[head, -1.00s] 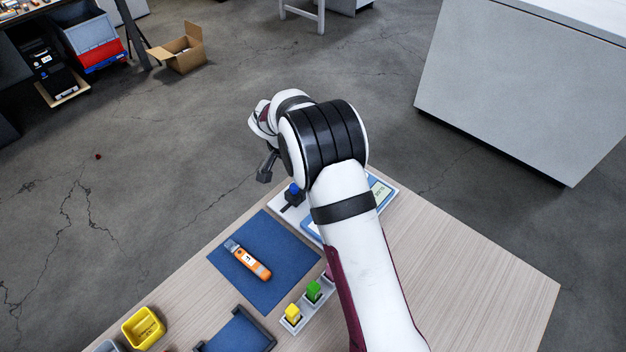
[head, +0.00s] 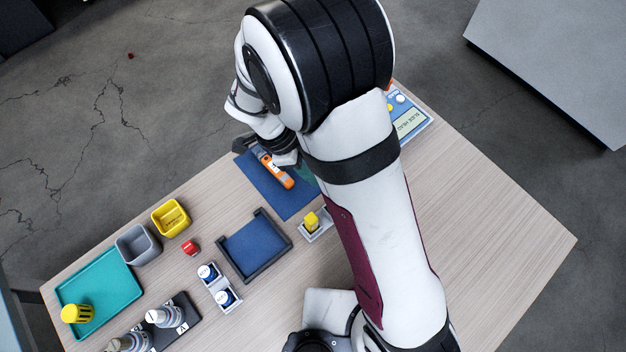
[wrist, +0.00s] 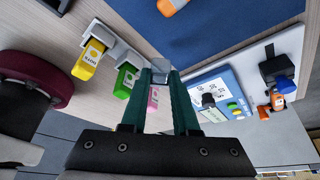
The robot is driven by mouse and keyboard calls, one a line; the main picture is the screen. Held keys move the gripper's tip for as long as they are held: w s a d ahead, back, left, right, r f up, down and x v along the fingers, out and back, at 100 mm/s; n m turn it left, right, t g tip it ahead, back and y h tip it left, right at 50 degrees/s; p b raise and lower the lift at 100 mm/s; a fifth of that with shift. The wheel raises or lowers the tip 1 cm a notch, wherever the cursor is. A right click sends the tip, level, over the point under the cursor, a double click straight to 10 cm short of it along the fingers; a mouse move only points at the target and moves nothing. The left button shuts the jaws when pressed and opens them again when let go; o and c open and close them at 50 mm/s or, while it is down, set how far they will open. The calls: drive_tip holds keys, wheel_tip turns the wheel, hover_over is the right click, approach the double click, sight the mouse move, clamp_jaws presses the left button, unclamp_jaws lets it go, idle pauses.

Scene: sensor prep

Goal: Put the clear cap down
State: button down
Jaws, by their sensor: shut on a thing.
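My gripper (wrist: 160,76) is shut on the clear cap (wrist: 161,69), a small greyish see-through block between its green fingertips in the wrist view. In the head view my arm hides the cap and most of the gripper. The orange sensor pen (head: 284,178) lies on the blue mat (head: 263,185), partly covered by my wrist. Its orange end (wrist: 173,4) shows at the top of the wrist view. The cap is apart from the pen. I cannot tell how high the cap is above the surface below it.
In the wrist view, a white rack holds yellow (wrist: 89,59), green (wrist: 125,81) and pink (wrist: 153,99) buffer blocks. A blue meter (wrist: 208,84) lies right of the fingers. A dark-edged blue tray (head: 253,246), cups and bottles stand left of my arm. Bare table (head: 480,215) lies to its right.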

wheel_tip(320, 180, down, 6)
drive_tip(key=shift+r, duration=0.25)
drive_tip(key=c, duration=0.7)
unclamp_jaws()
drive_tip(key=shift+f, duration=0.1)
drive_tip(key=shift+o, duration=0.2)
